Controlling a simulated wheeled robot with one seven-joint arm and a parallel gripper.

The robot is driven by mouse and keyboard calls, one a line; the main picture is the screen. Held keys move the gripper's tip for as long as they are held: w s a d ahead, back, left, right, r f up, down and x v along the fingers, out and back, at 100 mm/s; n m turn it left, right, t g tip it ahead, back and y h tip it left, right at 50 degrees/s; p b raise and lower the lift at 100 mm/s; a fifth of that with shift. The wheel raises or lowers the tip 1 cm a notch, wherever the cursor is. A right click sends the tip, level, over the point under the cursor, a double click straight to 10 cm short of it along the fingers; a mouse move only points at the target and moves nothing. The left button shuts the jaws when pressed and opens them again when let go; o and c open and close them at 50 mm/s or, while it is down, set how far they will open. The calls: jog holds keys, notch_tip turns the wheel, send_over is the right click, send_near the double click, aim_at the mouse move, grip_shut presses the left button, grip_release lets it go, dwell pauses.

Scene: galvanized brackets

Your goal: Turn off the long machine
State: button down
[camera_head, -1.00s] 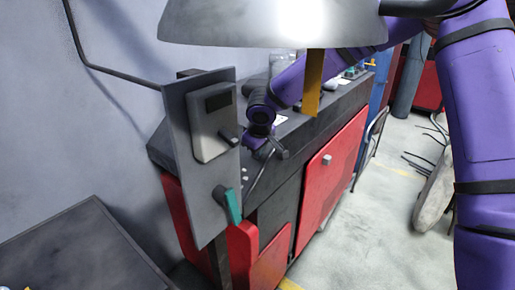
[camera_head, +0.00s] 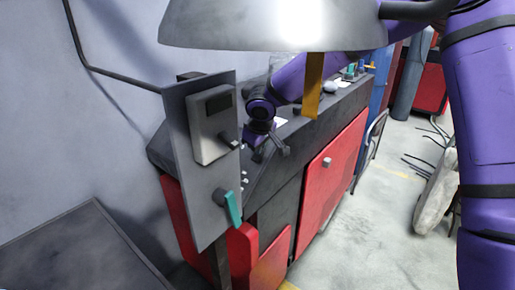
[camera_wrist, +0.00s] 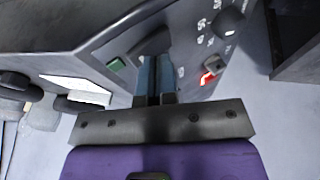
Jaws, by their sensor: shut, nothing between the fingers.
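A long black-topped machine with red doors (camera_head: 332,175) runs away along the wall in the head view. My gripper (camera_head: 268,150) is low over its near end, partly hidden by its own wrist. In the wrist view my gripper (camera_wrist: 155,82) is shut and empty, its blue-grey fingertips together in front of a grey control panel (camera_wrist: 180,50). On that panel a green button (camera_wrist: 115,64) is left of the fingertips. A small switch with a red lit part (camera_wrist: 209,77) is to their right, and a black knob (camera_wrist: 228,21) is further up right. Contact with the panel cannot be told.
An upright grey plate (camera_head: 205,205) stands in front of the machine's near end, with a pale box (camera_head: 211,125) and a teal lever (camera_head: 232,208) on it. A dark flat surface (camera_head: 75,255) is at lower left. A grey lamp-like hood (camera_head: 270,25) hangs above.

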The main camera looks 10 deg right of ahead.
jog(key=v, duration=1)
jog(key=shift+r, duration=0.15)
jog(key=shift+s+d, duration=0.1)
jog(key=shift+d, duration=0.05)
